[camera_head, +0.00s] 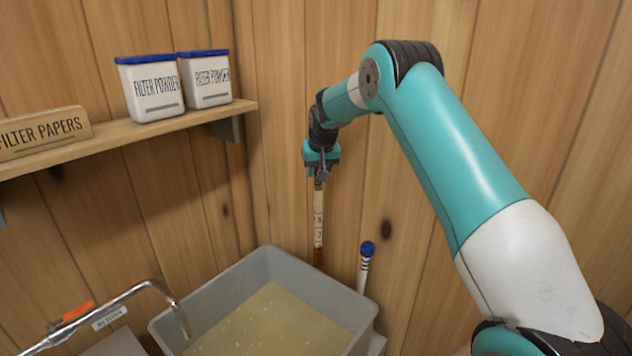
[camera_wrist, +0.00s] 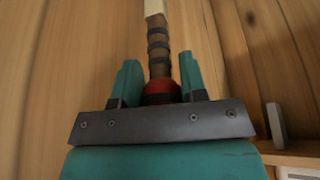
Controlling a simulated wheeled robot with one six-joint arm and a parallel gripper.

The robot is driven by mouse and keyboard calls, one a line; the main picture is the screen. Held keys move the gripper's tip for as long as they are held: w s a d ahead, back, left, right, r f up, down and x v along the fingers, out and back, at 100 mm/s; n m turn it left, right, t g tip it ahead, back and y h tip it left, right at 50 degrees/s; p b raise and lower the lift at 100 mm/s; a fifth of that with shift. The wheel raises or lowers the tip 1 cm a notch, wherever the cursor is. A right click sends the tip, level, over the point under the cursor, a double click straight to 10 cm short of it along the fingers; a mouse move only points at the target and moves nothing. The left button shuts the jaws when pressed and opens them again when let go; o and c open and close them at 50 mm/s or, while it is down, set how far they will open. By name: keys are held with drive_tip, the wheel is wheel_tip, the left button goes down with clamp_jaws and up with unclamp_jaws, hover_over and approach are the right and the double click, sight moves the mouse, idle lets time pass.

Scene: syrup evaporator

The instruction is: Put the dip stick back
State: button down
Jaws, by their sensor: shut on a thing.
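The dip stick (camera_head: 318,215) hangs upright from my gripper (camera_head: 321,168) in the head view. It is pale with dark marks and browner at its lower end. That end appears at the back rim of the grey tank (camera_head: 252,262); I cannot tell if it is above or behind it. In the wrist view, my gripper (camera_wrist: 158,82) is shut on the handle end of the dip stick (camera_wrist: 157,48). The handle is brown with dark bands and a red part low between the fingers.
The tank holds cloudy yellowish liquid. A blue-capped striped rod (camera_head: 365,268) stands at its right back side. A metal return pipe (camera_head: 120,304) reaches over its left side. A shelf (camera_head: 150,133) at left bears two filter powder tubs (camera_head: 152,92) and a filter papers box (camera_head: 42,133).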

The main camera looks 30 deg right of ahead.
drive_tip(key=b, duration=0.3)
hover_over(319, 217)
drive_tip(key=shift+w+f, duration=0.15)
drive_tip(key=shift+f, duration=1.85)
drive_tip(key=shift+w+f, duration=0.1)
drive_tip(key=shift+f, duration=1.9)
drive_tip(key=shift+r, duration=0.1)
wheel_tip(319, 217, down, 9)
drive_tip(key=b, duration=0.6)
drive_tip(key=shift+f+b, duration=0.2)
drive_tip(key=shift+b, duration=0.1)
